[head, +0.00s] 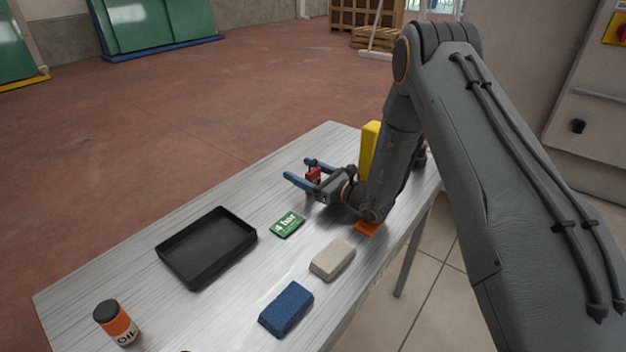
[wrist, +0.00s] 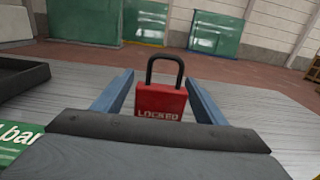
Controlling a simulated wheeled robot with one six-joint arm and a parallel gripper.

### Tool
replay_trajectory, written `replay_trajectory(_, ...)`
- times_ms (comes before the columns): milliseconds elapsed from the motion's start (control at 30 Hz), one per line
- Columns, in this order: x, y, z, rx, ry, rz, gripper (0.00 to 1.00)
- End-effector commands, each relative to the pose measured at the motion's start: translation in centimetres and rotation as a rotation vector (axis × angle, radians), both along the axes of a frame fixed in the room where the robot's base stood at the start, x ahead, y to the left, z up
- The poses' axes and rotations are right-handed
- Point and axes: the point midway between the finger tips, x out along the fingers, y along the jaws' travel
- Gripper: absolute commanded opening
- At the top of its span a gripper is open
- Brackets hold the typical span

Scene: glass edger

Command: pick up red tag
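The red tag (wrist: 160,101) looks like a padlock with a dark shackle and the word LOCKED on its face. It stands upright on the table in the wrist view, between the two blue fingers of my gripper (wrist: 160,95), with a gap on each side. In the head view the red tag (head: 313,175) shows small between the fingers of my gripper (head: 303,171), partly hidden by them. The gripper is open and low over the table.
The metal table (head: 120,264) holds a black tray (head: 168,262), a green "4 bar" card (head: 288,225), a beige block (head: 332,259), a blue block (head: 286,307) and an orange oil bottle (head: 117,323). A yellow object (head: 369,150) stands behind my arm. An orange item (head: 368,228) is beneath it.

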Motion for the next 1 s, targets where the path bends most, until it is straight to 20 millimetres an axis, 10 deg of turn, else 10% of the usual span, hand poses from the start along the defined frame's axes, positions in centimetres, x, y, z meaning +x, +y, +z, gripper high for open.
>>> replay_trajectory(300,0.0,0.0,0.0,0.0,-0.001,0.0,0.18)
replay_trajectory(1000,0.1,0.0,4.8,0.0,-0.005,0.001,0.18)
